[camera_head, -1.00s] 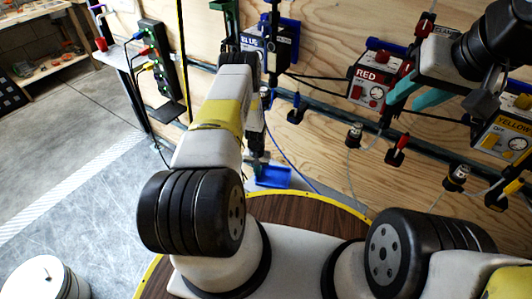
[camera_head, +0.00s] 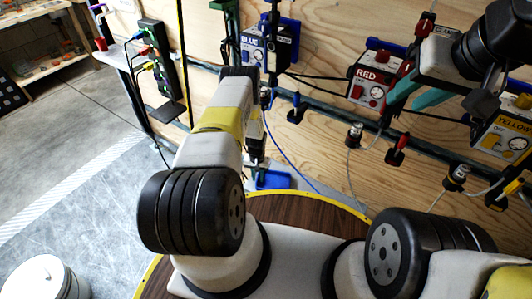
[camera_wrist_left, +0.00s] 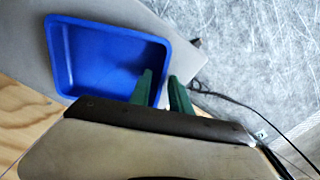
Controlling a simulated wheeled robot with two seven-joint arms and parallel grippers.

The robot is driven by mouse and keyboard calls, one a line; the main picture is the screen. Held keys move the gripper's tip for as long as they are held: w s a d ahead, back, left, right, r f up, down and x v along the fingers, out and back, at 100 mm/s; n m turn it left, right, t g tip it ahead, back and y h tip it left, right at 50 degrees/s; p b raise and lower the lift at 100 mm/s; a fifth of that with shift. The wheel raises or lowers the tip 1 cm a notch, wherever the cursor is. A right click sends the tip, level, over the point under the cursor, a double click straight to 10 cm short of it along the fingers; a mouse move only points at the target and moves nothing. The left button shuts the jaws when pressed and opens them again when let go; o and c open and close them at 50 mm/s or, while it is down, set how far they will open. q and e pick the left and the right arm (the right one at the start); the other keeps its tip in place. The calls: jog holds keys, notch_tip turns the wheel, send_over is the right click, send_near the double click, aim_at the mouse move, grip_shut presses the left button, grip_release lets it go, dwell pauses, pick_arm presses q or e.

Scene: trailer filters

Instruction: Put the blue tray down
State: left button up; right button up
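The blue tray (camera_wrist_left: 95,55) lies low over a grey surface in the left wrist view, empty apart from a shadow. In the head view the tray (camera_head: 273,180) shows only partly, beyond my left forearm. My left gripper (camera_wrist_left: 160,80) has its green fingers close together at the tray's near right wall, one inside and one outside. They look shut on that wall, with a narrow gap. Whether the tray's bottom touches the surface is hidden. My right gripper (camera_head: 417,97) is at the upper right, with its teal fingers apart and nothing between them.
The grey surface (camera_wrist_left: 25,55) extends around the tray; a black cable runs beside it. On the plywood wall are the blue box (camera_head: 265,45), red box (camera_head: 370,80) and yellow box (camera_head: 505,140), with hanging fittings and cables. A round wooden tabletop (camera_head: 300,210) is in front.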

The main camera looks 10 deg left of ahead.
pick_arm(q)
jog(key=shift+r, duration=0.1)
notch_tip(320, 180, up, 12)
dwell(0.5)
dwell(2.1)
